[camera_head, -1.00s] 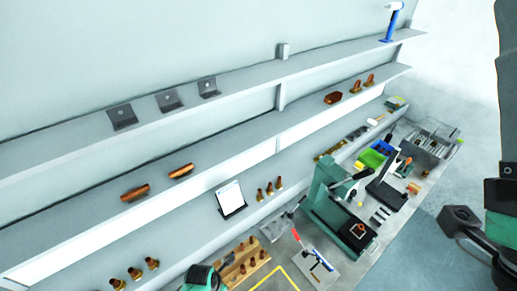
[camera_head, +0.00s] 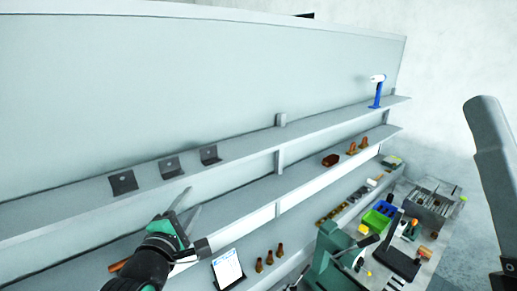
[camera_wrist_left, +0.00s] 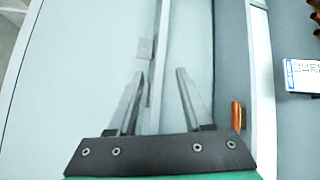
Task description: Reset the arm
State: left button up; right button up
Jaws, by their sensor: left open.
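My left gripper (camera_head: 194,198) is in the lower left of the head view, in front of the shelves, with its fingers pointing up and right. In the left wrist view its two fingers (camera_wrist_left: 160,73) stand apart with nothing between them. A copper-coloured cylinder (camera_wrist_left: 236,116) lies just right of the fingers in that view, not touching them. My right gripper is not in view; only a grey part of my arm shows at the right edge of the head view.
Shelves hold black brackets (camera_head: 123,181), a blue-and-white scanner (camera_head: 377,91) and brass fittings (camera_head: 269,257). A white-screened tablet (camera_head: 227,268) stands below right of the gripper. A green press (camera_head: 327,260) and blue bin (camera_head: 385,208) are at lower right. The wall above is clear.

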pick_arm(q)
jog(key=s+a+r+m+t, duration=0.1)
jog(key=s+r+m+t, duration=0.2)
jog(key=r, duration=0.4)
jog(key=s+r+m+t, duration=0.1)
jog(key=s+r+m, duration=0.1)
jog(key=s+r, duration=0.4)
jog(key=s+a+r+m+t, duration=0.1)
jog(key=s+r+m+t, duration=0.5)
jog(key=s+r+m, duration=0.8)
jog(key=shift+s+a+m+h, duration=0.15)
jog(key=shift+s+m+h, duration=0.15)
jog(key=shift+s+m, duration=0.75)
jog(key=shift+r, duration=0.1)
